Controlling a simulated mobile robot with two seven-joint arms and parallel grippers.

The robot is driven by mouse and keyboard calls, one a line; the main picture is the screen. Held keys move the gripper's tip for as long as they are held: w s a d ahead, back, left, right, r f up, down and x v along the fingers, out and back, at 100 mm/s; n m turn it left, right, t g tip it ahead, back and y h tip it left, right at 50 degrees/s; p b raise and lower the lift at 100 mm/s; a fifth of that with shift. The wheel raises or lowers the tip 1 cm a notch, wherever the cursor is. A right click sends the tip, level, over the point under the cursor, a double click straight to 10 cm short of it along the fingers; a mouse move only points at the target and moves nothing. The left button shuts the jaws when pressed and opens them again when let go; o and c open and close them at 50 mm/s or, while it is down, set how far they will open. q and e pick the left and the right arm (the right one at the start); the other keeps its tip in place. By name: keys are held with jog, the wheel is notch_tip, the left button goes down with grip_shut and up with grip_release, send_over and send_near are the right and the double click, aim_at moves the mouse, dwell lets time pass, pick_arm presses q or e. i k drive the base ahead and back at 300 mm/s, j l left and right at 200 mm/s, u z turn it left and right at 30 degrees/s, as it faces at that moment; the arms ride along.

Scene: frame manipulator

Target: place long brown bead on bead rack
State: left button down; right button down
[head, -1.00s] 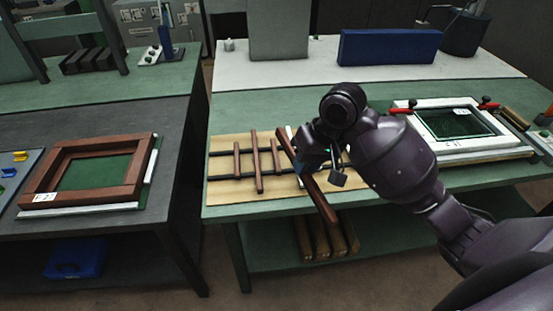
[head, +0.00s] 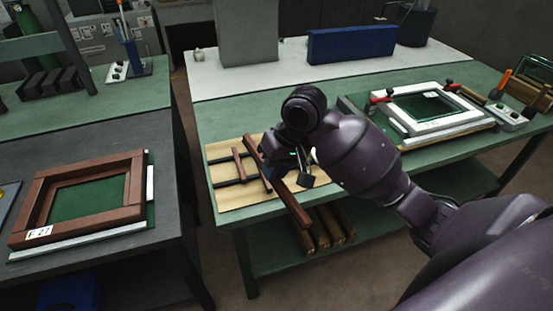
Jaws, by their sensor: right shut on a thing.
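My right gripper (head: 278,168) is shut on a long brown bead (head: 291,202), a straight dark-brown strip. The bead slants from the gripper down to the right, and its near end sticks out past the table's front edge. The bead rack (head: 235,201) is a pale wooden board with black cross bars, on the green table under and left of the gripper. A short brown bead (head: 238,164) and another brown strip (head: 254,165) lie on the rack. The gripper and arm hide the rack's right part. I cannot tell whether the held bead touches the rack. My left gripper is out of view.
A white frame with red-handled clamps (head: 430,112) stands on the table at right. A brown frame (head: 45,205) lies on the dark table at left, across a gap. A blue box (head: 352,43) stands at the back. Wooden bars (head: 325,228) lie on the shelf below.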

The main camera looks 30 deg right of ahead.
aim_at(229, 168)
jog(key=i+j+z, duration=0.1)
jog(key=j, duration=0.65)
jog(key=i+j+z, duration=0.15)
jog(key=j, duration=0.6)
jog(key=i+j+z, duration=0.15)
jog(key=i+j, duration=0.25)
